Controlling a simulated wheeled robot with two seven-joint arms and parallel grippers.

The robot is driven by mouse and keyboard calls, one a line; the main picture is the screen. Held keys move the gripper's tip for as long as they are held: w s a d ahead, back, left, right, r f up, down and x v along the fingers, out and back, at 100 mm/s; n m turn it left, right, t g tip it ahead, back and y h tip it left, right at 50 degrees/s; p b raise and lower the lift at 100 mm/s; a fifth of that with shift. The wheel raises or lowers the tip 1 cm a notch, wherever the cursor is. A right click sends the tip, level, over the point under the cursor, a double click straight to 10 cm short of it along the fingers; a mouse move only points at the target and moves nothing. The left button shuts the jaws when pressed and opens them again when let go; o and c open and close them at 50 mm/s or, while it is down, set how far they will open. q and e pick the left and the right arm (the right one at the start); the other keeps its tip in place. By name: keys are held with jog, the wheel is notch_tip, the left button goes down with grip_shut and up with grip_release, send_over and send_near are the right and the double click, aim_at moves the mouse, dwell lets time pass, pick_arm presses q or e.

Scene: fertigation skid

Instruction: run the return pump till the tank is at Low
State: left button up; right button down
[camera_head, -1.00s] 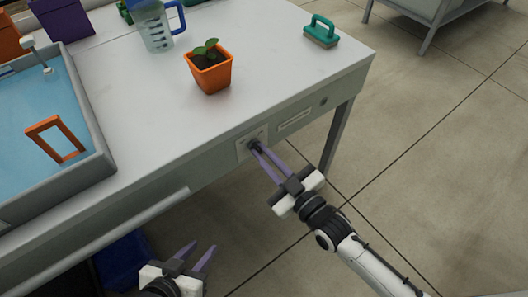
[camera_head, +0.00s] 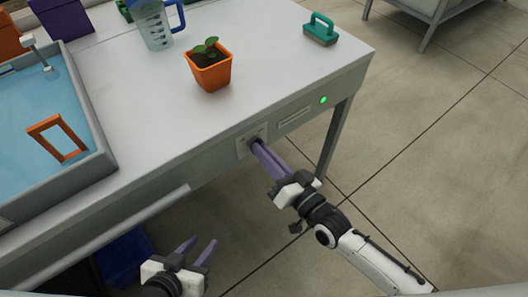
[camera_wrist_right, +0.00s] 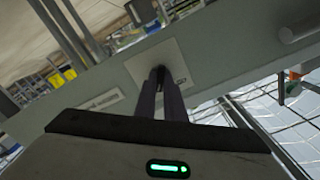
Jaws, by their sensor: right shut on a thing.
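The tank (camera_head: 103,165) is a grey-walled basin of blue water at the left of the bench top. An orange frame (camera_head: 58,138) stands in it; I cannot read a Low mark. A pale switch plate (camera_head: 242,149) with a small dark knob sits on the bench's front face. My right gripper (camera_head: 257,146) is shut on the knob, and in the right wrist view its fingers (camera_wrist_right: 161,78) meet at the plate (camera_wrist_right: 180,55). A lamp (camera_head: 323,100) right of the plate glows green. My left gripper (camera_head: 202,245) is open and empty, low in front of the bench.
On the bench top are an orange pot with a seedling (camera_head: 210,72), a measuring jug (camera_head: 156,28) and a green-handled brush (camera_head: 321,30). A blue bin (camera_head: 124,258) is under the bench.

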jog(key=shift+f+m, duration=0.15)
jog(key=shift+m, duration=0.85)
jog(key=c, duration=1.8)
grip_release()
jog(key=shift+c, duration=0.2)
jog(key=v, duration=1)
jog(key=shift+s+p, duration=0.2)
jog(key=shift+p, duration=0.15)
jog(key=shift+d, duration=0.1)
